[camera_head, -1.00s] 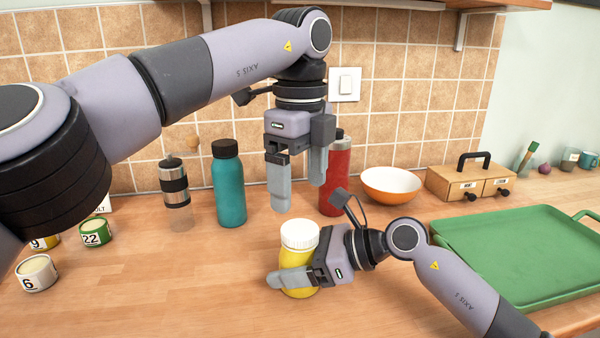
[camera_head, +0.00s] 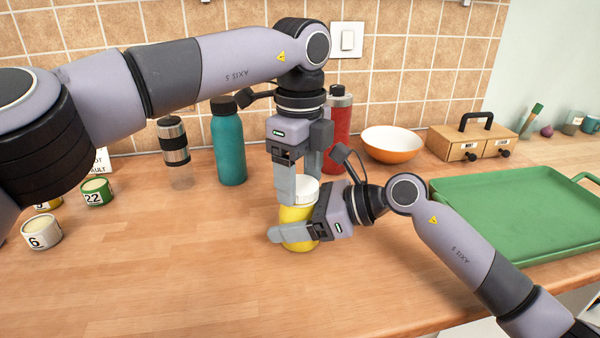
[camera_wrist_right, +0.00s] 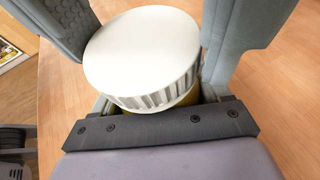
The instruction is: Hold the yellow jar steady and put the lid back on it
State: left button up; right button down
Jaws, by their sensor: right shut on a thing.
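The yellow jar (camera_head: 298,237) stands upright on the wooden counter. The white ribbed lid (camera_head: 308,185) sits on top of it; how firmly it is seated cannot be told. My right gripper (camera_head: 294,235) is shut on the jar's body from the right.
A teal bottle (camera_head: 228,145), a steel-and-black flask (camera_head: 174,152) and a red bottle (camera_head: 338,130) stand behind. An orange bowl (camera_head: 391,145), a wooden box (camera_head: 468,145) and a green tray (camera_head: 515,215) are right. Small numbered pots (camera_head: 41,232) are left. The front counter is clear.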

pick_arm(q)
jog(key=c, duration=0.5)
jog(key=shift+m, duration=1.6)
jog(key=o, duration=1.2)
jog(key=shift+r, duration=2.3)
jog(key=shift+c, duration=0.4)
